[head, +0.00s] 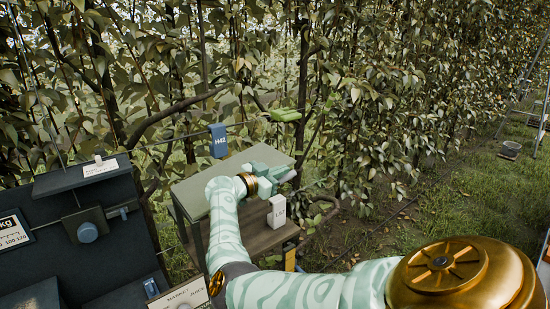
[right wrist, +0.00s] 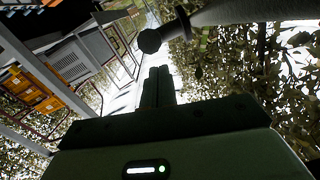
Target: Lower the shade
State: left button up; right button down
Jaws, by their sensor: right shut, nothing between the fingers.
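A flat grey-green panel (head: 192,190), which may be the shade, sits tilted over a small wooden stand in the head view. My right gripper (head: 288,176) is at the panel's right side, with my pale green arm crossing in front of it. I cannot tell whether the gripper touches the panel. In the right wrist view the right gripper's fingers (right wrist: 158,82) are shut together and empty. A dark rod with a round knob (right wrist: 150,40) shows just beyond the fingertips, apart from them in the picture. My left gripper is not in view.
A white labelled block (head: 277,211) stands on the wooden shelf (head: 258,238) below. A blue H42 tag (head: 219,140) and a light green piece (head: 285,115) hang before the trees. Orange crates (right wrist: 35,92) show in the wrist view.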

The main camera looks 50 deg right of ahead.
aim_at(281, 180)
jog(key=shift+y, duration=0.6)
jog(key=f, duration=0.4)
jog(key=shift+d+f, duration=0.15)
jog(key=shift+d, duration=0.25)
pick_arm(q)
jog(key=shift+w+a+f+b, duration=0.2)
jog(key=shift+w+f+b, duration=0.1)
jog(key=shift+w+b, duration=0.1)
pick_arm(e)
notch_tip(281, 180, down, 2)
jog(key=shift+d+f, duration=0.1)
jog(key=shift+d, duration=0.05)
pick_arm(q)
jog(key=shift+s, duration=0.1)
pick_arm(e)
jog(key=shift+s, duration=0.1)
pick_arm(q)
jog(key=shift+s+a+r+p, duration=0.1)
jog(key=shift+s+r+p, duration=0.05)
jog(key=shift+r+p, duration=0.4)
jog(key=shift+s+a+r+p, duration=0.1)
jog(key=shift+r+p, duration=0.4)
jog(key=shift+p, duration=0.05)
pick_arm(e)
jog(key=w+a+r, duration=0.1)
jog(key=a+r, duration=0.5)
jog(key=a, duration=0.3)
jog(key=shift+a+r, duration=0.25)
jog(key=shift+a, duration=0.05)
